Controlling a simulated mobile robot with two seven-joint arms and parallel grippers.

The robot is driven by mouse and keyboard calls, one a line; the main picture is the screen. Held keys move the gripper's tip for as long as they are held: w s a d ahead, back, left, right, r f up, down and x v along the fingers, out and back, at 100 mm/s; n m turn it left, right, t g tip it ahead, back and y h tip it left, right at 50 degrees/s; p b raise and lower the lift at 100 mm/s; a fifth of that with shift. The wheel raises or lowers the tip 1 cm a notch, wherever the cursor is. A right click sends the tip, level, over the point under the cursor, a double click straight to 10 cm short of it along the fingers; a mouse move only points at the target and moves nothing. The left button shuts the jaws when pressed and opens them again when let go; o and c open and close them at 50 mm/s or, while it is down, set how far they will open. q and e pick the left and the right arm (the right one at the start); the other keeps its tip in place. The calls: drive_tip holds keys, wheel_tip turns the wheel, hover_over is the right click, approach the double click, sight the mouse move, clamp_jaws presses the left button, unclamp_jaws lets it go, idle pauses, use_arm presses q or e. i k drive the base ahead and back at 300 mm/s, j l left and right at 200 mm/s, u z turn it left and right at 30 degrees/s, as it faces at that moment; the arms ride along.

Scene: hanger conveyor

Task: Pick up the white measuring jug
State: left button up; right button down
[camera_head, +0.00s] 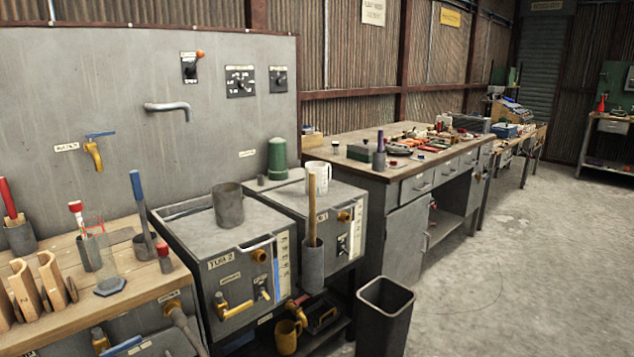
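The white measuring jug (319,178) stands upright on top of the right-hand grey metal tank (290,203), near its back edge. Its upper part shows clearly, with faint dark marks on its side. A wooden handle standing in a grey holder rises in front of it, just below and left in the picture. Neither of my grippers shows in the head view.
A grey cylinder (228,204) stands on the left tank (197,236), and a green bottle (277,159) stands behind. A wooden bench (35,330) with tools is at left, a cluttered workbench (345,148) behind right. A dark bin (385,318) stands in front; open floor lies right.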

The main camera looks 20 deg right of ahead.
sight(320, 168)
drive_tip(key=i+l+u, duration=0.1)
drive_tip(key=i+l, duration=0.2)
drive_tip(key=i+l+u, duration=0.15)
drive_tip(key=l, duration=0.25)
drive_tip(key=i+l+u, duration=0.1)
drive_tip(key=i+l, duration=0.25)
drive_tip(key=i+l+u, duration=0.1)
drive_tip(key=i+l, duration=0.15)
drive_tip(key=l, duration=0.2)
drive_tip(key=i+l+u, duration=0.1)
drive_tip(key=l, duration=0.3)
drive_tip(key=i, duration=0.1)
